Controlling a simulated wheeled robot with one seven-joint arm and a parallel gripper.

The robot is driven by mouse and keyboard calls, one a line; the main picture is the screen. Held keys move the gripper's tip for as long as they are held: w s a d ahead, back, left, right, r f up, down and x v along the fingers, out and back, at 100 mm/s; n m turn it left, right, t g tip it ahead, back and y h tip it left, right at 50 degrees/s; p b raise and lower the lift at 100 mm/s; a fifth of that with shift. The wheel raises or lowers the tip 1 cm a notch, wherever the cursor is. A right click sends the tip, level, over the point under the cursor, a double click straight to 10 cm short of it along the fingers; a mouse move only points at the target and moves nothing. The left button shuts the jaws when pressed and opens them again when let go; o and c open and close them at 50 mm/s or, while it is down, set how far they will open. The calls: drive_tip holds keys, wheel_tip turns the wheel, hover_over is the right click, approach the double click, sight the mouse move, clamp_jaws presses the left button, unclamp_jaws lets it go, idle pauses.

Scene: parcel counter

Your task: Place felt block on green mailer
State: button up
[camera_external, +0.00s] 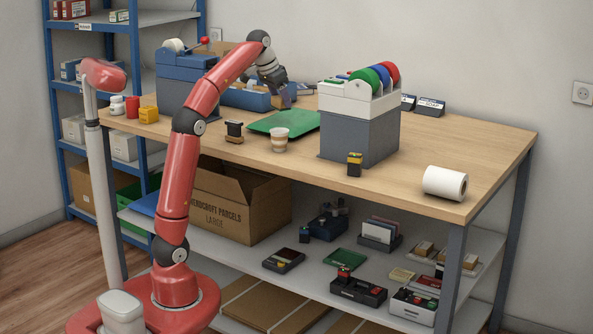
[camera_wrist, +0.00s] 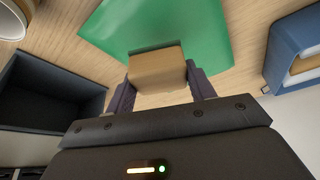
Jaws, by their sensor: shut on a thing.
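The felt block (camera_wrist: 158,72) is tan with a dark grey band along its far edge. My gripper (camera_wrist: 161,92) is shut on it in the wrist view, one dark finger at each side. In the external view my gripper (camera_external: 286,97) is at the back of the table, behind the green mailer; the block is hard to make out there. The green mailer (camera_external: 271,122) lies flat on the tabletop. It also shows in the wrist view (camera_wrist: 165,22), where the block overlaps its near edge. I cannot tell whether they touch.
A paper cup (camera_external: 280,140) stands at the mailer's front edge, and a black-topped stamp (camera_external: 234,128) is left of it. A blue bin (camera_external: 240,98) is left of my gripper. A tall grey box (camera_external: 357,135) stands right of the mailer. The table's front right is mostly clear.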

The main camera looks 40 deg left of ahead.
sight(281, 110)
drive_tip(key=shift+f+b, duration=0.75)
drive_tip(key=shift+f, duration=1.35)
drive_tip(key=shift+f, duration=0.1)
drive_tip(key=o, duration=1)
drive_tip(key=p+v, duration=0.2)
drive_tip(key=v, duration=0.8)
drive_tip(key=shift+r, duration=0.4)
drive_tip(key=shift+s+a+r, duration=0.15)
drive_tip(key=shift+s+r, duration=0.15)
drive_tip(key=shift+r, duration=0.35)
